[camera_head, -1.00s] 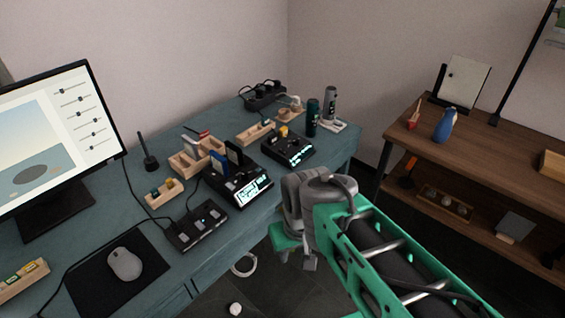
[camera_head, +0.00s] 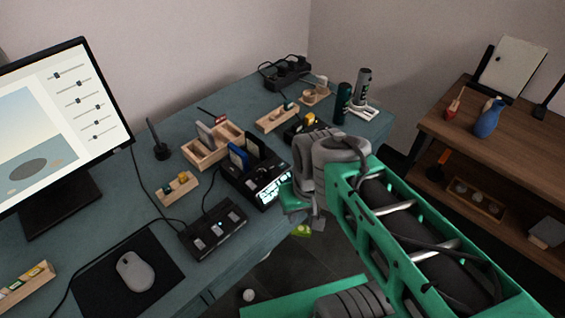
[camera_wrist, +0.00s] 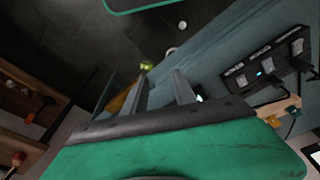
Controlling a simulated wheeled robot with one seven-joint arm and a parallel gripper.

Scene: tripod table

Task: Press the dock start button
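A black dock (camera_head: 237,180) stands near the table's front edge, with a blue card and other upright pieces in its slots. Its lit front panel (camera_head: 273,191) faces the edge; I cannot make out which part is the start button. My gripper (camera_head: 303,222) hangs just right of the dock, beyond the table edge, apart from it. In the wrist view my gripper (camera_wrist: 146,78) has its fingers spread and points toward the floor beside the table. My arm partly covers a second black device (camera_head: 298,131) behind the dock.
A black box with several switches and a blue light (camera_head: 213,230) lies left of the dock. Wooden holders (camera_head: 203,157) stand behind. Dark cylinders (camera_head: 343,103) stand at the far right corner. A brown shelf (camera_head: 480,137) stands right. A yellow-green item (camera_head: 301,231) shows below my gripper.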

